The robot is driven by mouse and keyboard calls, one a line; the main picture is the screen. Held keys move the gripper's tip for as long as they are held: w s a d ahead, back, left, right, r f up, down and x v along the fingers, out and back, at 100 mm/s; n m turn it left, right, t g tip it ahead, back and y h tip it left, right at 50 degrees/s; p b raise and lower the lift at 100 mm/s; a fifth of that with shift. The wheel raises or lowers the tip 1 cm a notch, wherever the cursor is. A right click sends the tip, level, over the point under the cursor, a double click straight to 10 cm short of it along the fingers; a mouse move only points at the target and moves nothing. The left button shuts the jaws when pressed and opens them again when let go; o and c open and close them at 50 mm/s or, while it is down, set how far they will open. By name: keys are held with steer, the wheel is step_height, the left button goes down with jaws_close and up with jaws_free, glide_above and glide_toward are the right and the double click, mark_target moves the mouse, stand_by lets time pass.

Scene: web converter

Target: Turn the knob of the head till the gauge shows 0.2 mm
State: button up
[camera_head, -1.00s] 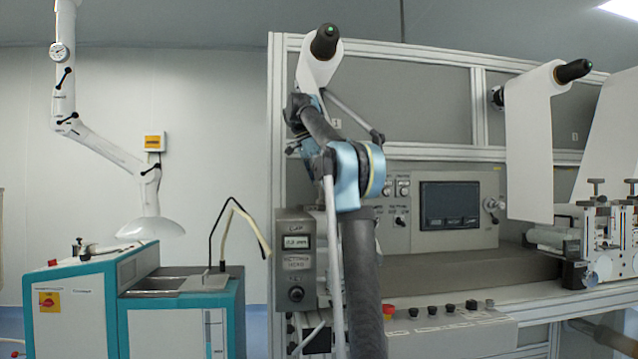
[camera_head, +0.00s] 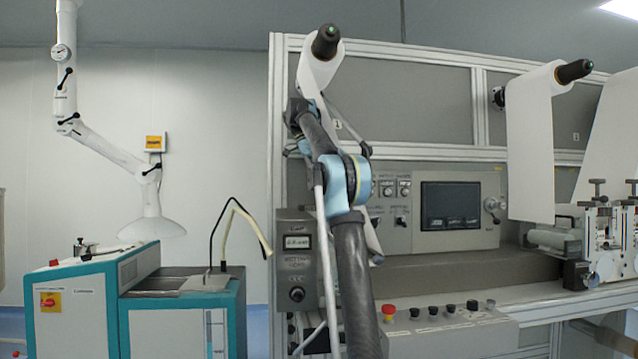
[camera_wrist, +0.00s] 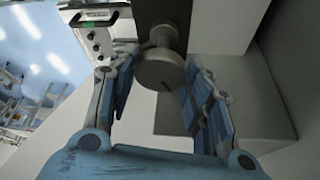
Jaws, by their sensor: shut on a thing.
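In the wrist view, my gripper (camera_wrist: 155,95) has its two blue-padded fingers on either side of a round grey knob (camera_wrist: 158,70) and is shut on it. In the head view my arm covers the middle of the machine, and I cannot make out the gripper or the held knob there. The gauge (camera_head: 297,242) is a small lit display on a grey box left of my arm. Its digits are too blurred to read surely.
A small black knob (camera_head: 297,294) is on the gauge box. A control panel with a dark screen (camera_head: 449,205) is right of my arm. A red button (camera_head: 388,309) and several black knobs line the front desk. A teal-and-white cabinet (camera_head: 80,300) stands at the left.

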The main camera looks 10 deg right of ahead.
steer(key=shift+w, duration=0.1)
steer(key=o, duration=0.8)
steer(key=shift+a+f, duration=0.1)
